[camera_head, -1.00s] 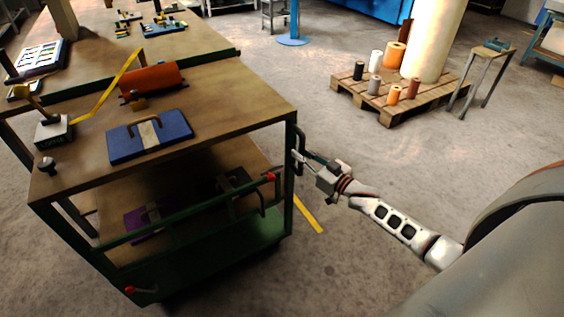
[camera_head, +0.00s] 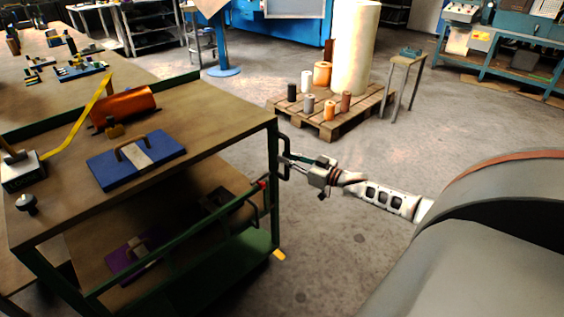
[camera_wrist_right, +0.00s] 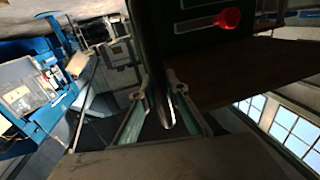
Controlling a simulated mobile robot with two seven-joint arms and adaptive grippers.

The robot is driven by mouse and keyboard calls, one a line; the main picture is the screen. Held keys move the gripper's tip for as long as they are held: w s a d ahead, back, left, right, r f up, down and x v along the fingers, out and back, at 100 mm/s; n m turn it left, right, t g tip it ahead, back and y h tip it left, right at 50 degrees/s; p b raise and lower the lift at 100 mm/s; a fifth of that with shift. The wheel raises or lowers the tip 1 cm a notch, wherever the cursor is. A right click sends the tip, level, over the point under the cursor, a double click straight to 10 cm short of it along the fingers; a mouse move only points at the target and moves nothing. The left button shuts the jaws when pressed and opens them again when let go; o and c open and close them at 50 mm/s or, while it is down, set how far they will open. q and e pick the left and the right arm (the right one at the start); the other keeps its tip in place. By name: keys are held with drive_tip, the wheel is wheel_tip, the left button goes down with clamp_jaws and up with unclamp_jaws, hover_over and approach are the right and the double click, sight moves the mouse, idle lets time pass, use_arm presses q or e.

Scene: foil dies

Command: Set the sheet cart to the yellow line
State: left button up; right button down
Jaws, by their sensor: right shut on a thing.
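The sheet cart (camera_head: 215,131) has a green frame and wooden shelves and stands at the left in the head view. My right gripper (camera_head: 287,161) is shut on the dark upright handle (camera_head: 281,145) at the cart's right corner. In the right wrist view the handle (camera_wrist_right: 160,60) runs between the two fingers (camera_wrist_right: 166,108). A short end of the yellow line (camera_head: 279,255) shows on the floor beside the foot of the cart's right post; the rest is hidden by the cart. My left gripper is out of view.
On the cart top lie a blue die (camera_head: 160,165) with a handle and an orange roll (camera_head: 125,107); a purple die (camera_head: 135,256) lies below. A pallet (camera_head: 325,127) with rolls stands beyond, a small stand (camera_head: 405,75) beside it. Floor between cart and pallet is clear.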

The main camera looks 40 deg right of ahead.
drive_tip(key=shift+d, duration=0.1)
drive_tip(key=c, duration=2)
unclamp_jaws()
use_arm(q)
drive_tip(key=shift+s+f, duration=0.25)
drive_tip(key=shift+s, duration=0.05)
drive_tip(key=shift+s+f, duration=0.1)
use_arm(e)
drive_tip(key=v, duration=1.2)
drive_tip(key=shift+r, duration=0.1)
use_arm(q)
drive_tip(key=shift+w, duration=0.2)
